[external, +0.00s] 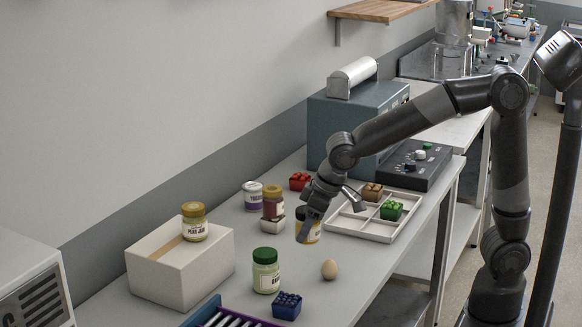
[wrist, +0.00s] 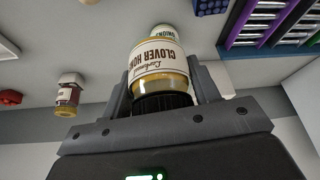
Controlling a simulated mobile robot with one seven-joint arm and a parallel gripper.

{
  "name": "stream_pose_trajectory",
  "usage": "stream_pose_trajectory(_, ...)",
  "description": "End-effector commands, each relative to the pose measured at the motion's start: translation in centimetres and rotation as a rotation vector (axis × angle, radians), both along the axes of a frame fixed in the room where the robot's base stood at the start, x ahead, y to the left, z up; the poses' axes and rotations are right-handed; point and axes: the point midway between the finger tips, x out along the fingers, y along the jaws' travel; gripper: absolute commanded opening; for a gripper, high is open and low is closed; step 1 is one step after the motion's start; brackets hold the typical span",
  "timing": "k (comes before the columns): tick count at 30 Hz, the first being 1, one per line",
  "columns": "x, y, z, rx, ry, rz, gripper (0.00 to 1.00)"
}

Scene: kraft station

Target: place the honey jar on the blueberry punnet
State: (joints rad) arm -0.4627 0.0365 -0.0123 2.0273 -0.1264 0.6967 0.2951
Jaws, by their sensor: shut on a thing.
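My gripper (external: 308,232) is over the middle of the bench, pointing down. It is shut on the honey jar (external: 314,238), which is mostly hidden behind the fingers in the external view. In the wrist view the honey jar (wrist: 160,72) sits between both fingers, its label reading clover honey and its dark lid toward the palm. The blueberry punnet (external: 287,306) is a small dark blue box of berries near the bench's front, lower in the picture than my gripper and apart from it. It also shows at the top of the wrist view (wrist: 211,6).
A green-lidded jar (external: 265,272) and an egg (external: 329,269) stand near the blueberry punnet. A blue rack (external: 205,313) is to its left. A box (external: 165,275) bears a pear jam jar (external: 194,222). A divided tray (external: 345,222) holds brown and green punnets.

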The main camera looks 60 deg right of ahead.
Motion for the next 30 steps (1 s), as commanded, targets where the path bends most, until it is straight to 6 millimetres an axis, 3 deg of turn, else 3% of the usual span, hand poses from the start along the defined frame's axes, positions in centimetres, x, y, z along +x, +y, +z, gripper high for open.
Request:
stream_pose_trajectory(9, -0.1, 7.2, -4.3, -0.001, 0.002, 0.007, 0.22)
stream_pose_trajectory(15, 0.0, 10.1, -6.0, 0.0, 0.0, 0.003, 0.22)
stream_pose_trajectory(20, 0.0, 10.7, -6.6, 0.001, -0.001, 0.0, 0.22)
stream_pose_trajectory(30, 0.0, 10.7, -10.4, 0.001, 0.0, 0.0, 0.22)
